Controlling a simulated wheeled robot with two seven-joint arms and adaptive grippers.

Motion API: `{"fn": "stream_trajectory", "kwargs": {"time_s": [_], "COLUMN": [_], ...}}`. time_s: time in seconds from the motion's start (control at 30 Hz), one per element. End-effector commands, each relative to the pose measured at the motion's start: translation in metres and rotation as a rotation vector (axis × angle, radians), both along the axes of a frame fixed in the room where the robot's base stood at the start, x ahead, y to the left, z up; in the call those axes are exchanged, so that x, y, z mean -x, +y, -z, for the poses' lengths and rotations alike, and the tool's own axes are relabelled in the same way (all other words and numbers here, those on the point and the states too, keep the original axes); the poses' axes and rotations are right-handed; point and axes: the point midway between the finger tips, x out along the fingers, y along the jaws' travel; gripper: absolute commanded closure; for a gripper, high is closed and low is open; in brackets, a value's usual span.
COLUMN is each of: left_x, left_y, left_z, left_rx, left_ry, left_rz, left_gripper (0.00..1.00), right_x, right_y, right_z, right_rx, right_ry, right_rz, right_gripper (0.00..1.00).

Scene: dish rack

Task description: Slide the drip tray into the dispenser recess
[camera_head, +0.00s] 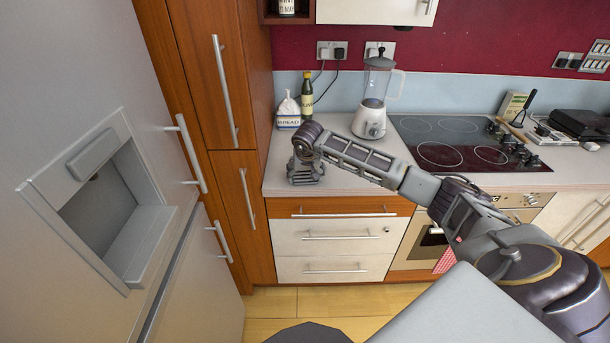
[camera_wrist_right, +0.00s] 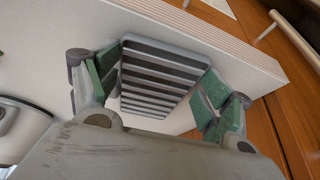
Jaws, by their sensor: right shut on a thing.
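The drip tray is a grey slatted tray (camera_wrist_right: 158,92) in the right wrist view, over the pale worktop. My right gripper (camera_wrist_right: 162,82) has its green-padded fingers on either side of the tray and is shut on it. In the head view the right gripper (camera_head: 305,172) is at the worktop's left end, pointing down; I cannot make out the tray there. The dispenser recess (camera_head: 108,205) is an empty grey opening in the fridge door at the left, well away from the right gripper. My left gripper is not in view.
A tall wooden cabinet (camera_head: 222,90) with metal handles lies between worktop and fridge. The hob (camera_head: 455,143) is at the right. Floor space shows below.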

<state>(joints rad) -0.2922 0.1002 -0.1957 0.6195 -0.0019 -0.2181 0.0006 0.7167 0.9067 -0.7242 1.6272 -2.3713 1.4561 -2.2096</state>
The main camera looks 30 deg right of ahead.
Motion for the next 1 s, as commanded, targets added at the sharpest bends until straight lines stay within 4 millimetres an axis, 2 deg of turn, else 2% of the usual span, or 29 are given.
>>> {"fn": "stream_trajectory", "kwargs": {"time_s": [0.17, 0.2, 0.37, 0.77, 1.0], "left_x": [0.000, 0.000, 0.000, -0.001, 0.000], "left_y": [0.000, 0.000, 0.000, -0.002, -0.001], "left_z": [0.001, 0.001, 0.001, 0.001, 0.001], "left_rx": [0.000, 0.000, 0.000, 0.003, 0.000], "left_ry": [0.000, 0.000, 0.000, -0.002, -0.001], "left_rz": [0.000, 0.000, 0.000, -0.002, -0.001], "left_gripper": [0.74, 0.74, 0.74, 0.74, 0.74], "right_x": [0.000, 0.000, 0.000, 0.000, 0.003], "right_y": [0.000, 0.000, 0.000, 0.000, 0.002], "right_z": [0.002, 0.002, 0.002, 0.002, -0.010], "right_rx": [0.000, 0.000, 0.000, 0.000, 0.000], "right_ry": [0.001, 0.001, 0.001, 0.001, -0.002], "right_rz": [0.000, 0.000, 0.000, 0.000, 0.000], "right_gripper": [0.45, 0.19, 0.00, 0.00, 0.00]}}
